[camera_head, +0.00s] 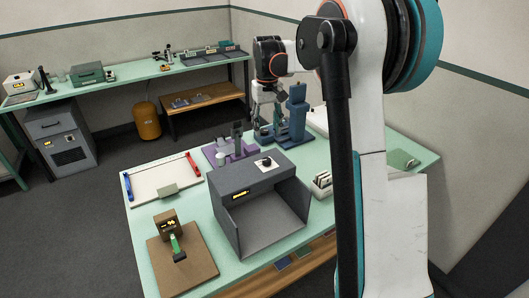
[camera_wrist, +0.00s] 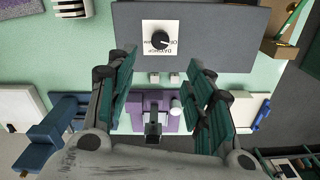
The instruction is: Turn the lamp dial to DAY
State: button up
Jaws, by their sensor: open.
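The lamp dial (camera_head: 265,162) is a black knob on a white plate, on top of a grey open-fronted booth (camera_head: 230,182). In the wrist view the dial (camera_wrist: 160,40) sits ahead of the fingertips, near the picture's top middle. Its printed labels appear upside down; part reads like DAY and SHOP. I cannot tell which label the knob points at. My gripper (camera_head: 264,103) hangs behind the booth, above the table's back part. In the wrist view my gripper (camera_wrist: 161,66) is open and empty, its two green-padded fingers spread wide and apart from the dial.
A purple stand (camera_head: 230,150) and a blue stand (camera_head: 297,112) are behind the booth, close to my gripper. The purple stand (camera_wrist: 152,112) shows between the fingers. A white board (camera_head: 160,182) and a brown block (camera_head: 182,268) with a green-handled lever lie left. A card holder (camera_head: 321,184) stands right.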

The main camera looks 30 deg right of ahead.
aim_at(267, 159)
notch_tip(267, 159, down, 14)
jog(key=shift+r+b, duration=0.25)
jog(key=shift+b, duration=0.1)
jog(key=c, duration=1.1)
